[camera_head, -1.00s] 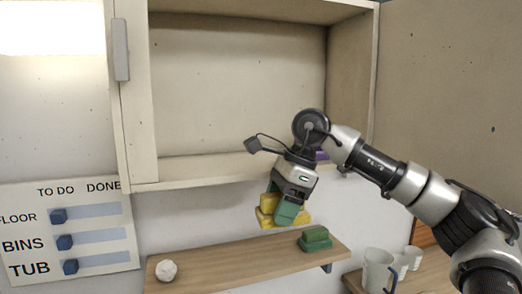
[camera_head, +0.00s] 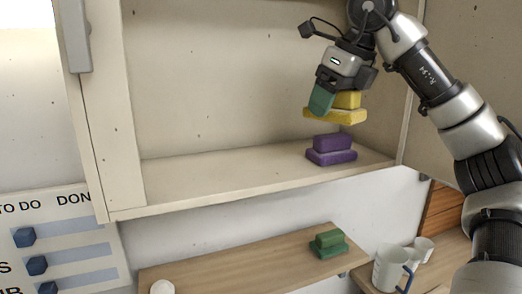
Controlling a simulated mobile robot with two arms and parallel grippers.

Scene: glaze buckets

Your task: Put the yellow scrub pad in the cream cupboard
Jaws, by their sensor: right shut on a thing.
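The yellow scrub pad (camera_head: 347,116) has a wide base and a narrower grip block on top. My right gripper (camera_head: 333,100) is shut on the grip block, and its near finger covers part of it. The pad hangs level at the cream cupboard's opening, above a purple scrub pad (camera_head: 331,150) that stands on the cupboard's floor. A gap shows between the two pads. The cream cupboard (camera_head: 235,185) is open and otherwise looks empty. My left gripper is not in view.
The cupboard floor left of the purple pad is free. Below is a wooden shelf (camera_head: 235,268) with a green scrub pad (camera_head: 328,243) and a white lump (camera_head: 162,287). White mugs (camera_head: 390,268) stand at lower right. A to-do board (camera_head: 75,245) hangs at left.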

